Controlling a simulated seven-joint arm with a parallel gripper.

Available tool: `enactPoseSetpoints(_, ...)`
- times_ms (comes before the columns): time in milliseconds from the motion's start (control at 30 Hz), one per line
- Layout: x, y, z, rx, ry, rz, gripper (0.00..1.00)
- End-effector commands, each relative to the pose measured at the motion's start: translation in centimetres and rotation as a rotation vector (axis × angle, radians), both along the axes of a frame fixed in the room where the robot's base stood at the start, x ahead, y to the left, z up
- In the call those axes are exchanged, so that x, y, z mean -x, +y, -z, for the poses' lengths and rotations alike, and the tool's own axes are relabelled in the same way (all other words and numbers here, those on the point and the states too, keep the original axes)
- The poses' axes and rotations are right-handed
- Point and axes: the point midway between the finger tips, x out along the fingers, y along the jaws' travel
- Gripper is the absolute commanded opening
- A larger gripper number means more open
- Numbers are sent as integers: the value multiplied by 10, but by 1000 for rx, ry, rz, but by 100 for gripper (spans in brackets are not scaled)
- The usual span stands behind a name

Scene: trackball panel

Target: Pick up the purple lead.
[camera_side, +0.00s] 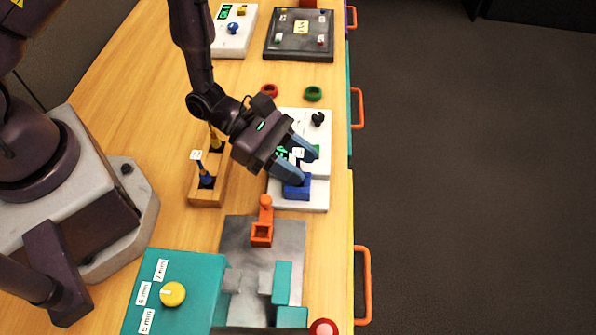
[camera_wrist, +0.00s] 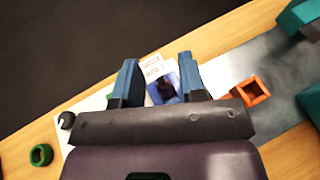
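I cannot pick out a clearly purple lead in either view. A blue block (camera_side: 297,189) stands on the near end of a white panel (camera_side: 318,200). In the wrist view the blue block (camera_wrist: 163,90) has a dark middle, and a white label (camera_wrist: 152,66) shows beside it. My gripper (camera_side: 305,165) is over the panel, with its blue fingers apart near the label and the block. In the wrist view my gripper (camera_wrist: 160,75) is open, with label and block showing between its fingers. I cannot tell whether the fingers touch anything.
A wooden rack (camera_side: 193,196) with blue and yellow labelled tools stands left of the panel. An orange socket piece (camera_side: 262,236) on a grey plate and a teal box (camera_side: 195,305) are nearer. Red (camera_side: 269,90) and green (camera_side: 313,93) rings lie beyond. The table edge is close on the right.

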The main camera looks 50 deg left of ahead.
Motion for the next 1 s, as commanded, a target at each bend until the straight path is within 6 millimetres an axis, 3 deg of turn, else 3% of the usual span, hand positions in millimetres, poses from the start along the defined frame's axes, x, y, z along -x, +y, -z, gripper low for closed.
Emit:
enactPoseSetpoints(267, -1, -3, 1, 0, 1, 0, 36)
enactPoseSetpoints(400, -1, -2, 1, 0, 1, 0, 3)
enactPoseSetpoints(433, -1, -2, 1, 0, 1, 0, 0)
enactPoseSetpoints(767, -1, -2, 0, 1, 0, 0, 0)
enactPoseSetpoints(1000, -2, -2, -14, 2, -4, 0, 0)
